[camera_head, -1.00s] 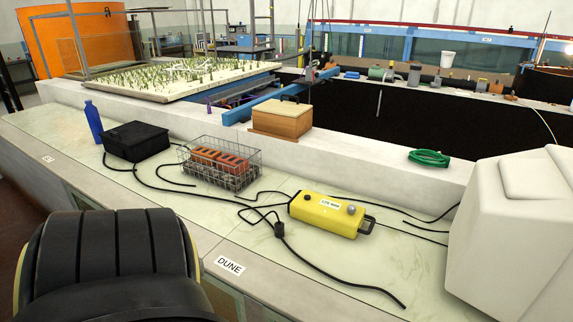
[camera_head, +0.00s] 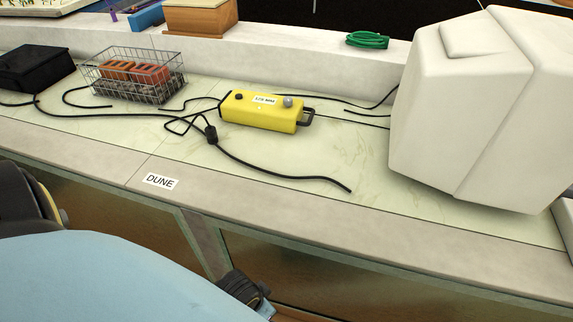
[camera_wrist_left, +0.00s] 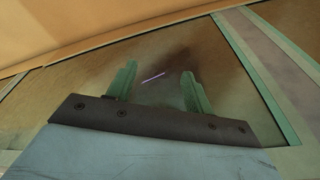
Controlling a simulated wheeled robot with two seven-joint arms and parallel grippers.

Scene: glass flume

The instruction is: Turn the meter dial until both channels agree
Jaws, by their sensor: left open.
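The yellow meter (camera_head: 262,112) lies on the pale counter in the head view. Its top carries a small label, a silver knob (camera_head: 288,101) near the right end and a black knob (camera_head: 239,96) near the left end. The label is too small to read for certain. My left gripper (camera_wrist_left: 155,88) shows in the left wrist view with its two green fingers apart and nothing between them. It faces a glass panel and is away from the meter, which that view does not show. My right gripper is in neither view.
Black cables (camera_head: 270,172) run across the counter around the meter. A wire basket (camera_head: 160,92) with orange bricks stands left of it, beyond that a black box (camera_head: 36,68). A large white block (camera_head: 440,120) stands right. The counter in front of the meter is mostly clear.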

